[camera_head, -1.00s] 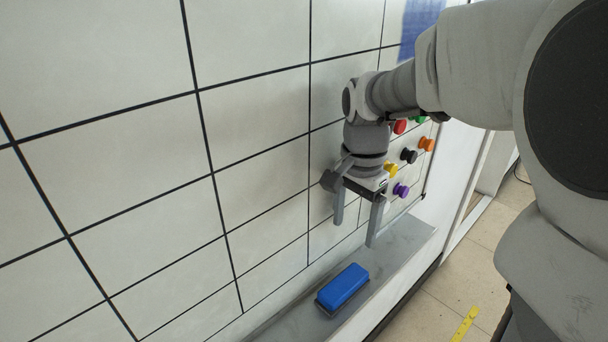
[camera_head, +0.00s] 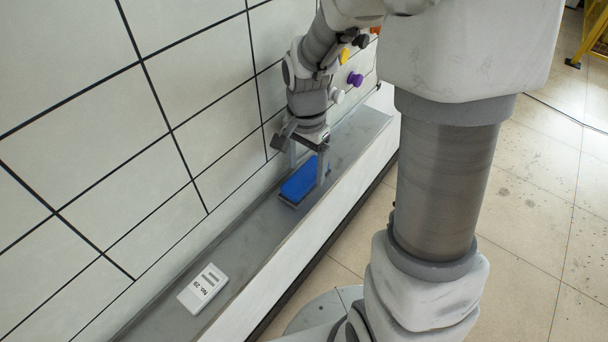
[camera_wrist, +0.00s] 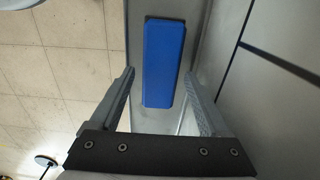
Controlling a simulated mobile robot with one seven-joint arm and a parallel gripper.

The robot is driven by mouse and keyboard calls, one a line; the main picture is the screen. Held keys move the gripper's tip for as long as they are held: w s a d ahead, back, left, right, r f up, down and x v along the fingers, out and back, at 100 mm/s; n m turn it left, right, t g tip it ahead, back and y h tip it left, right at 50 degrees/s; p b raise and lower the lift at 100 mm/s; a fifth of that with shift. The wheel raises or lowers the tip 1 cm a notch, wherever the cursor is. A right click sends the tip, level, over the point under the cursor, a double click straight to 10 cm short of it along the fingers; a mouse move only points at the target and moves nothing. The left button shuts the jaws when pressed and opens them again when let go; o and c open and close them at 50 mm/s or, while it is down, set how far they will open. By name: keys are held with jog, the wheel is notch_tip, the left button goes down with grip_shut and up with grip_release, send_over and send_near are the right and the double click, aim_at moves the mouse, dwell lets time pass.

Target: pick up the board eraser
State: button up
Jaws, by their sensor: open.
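The board eraser (camera_head: 299,181) is a blue block with a dark base, lying flat on the grey ledge (camera_head: 252,238) below the whiteboard. My gripper (camera_head: 307,168) points down at the eraser's far end, with its two fingers apart. In the wrist view the eraser (camera_wrist: 163,62) lies lengthwise between the lines of the open fingers (camera_wrist: 160,95), ahead of the gripper's dark base. Nothing is held. I cannot tell whether the fingertips are level with the eraser or just above it.
The gridded whiteboard (camera_head: 84,110) rises close on the left of the ledge. A white card marked "No. 29" (camera_head: 203,288) lies nearer on the ledge. Coloured knobs, one purple (camera_head: 355,79), sit on the board beyond my gripper. Tiled floor (camera_head: 530,200) lies to the right.

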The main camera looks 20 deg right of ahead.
aim_at(305, 174)
jog(key=shift+f, duration=1.55)
jog(key=c, duration=1.1)
jog(key=shift+r, duration=0.1)
jog(key=shift+c, duration=0.2)
jog(key=shift+r, duration=0.1)
jog(key=shift+r, duration=0.25)
jog(key=r, duration=0.4)
jog(key=shift+d, duration=0.2)
jog(key=s+d+r, duration=0.6)
jog(key=d, duration=0.3)
jog(key=shift+s+p, duration=0.3)
jog(key=shift+p, duration=0.15)
jog(key=shift+d+r, duration=0.1)
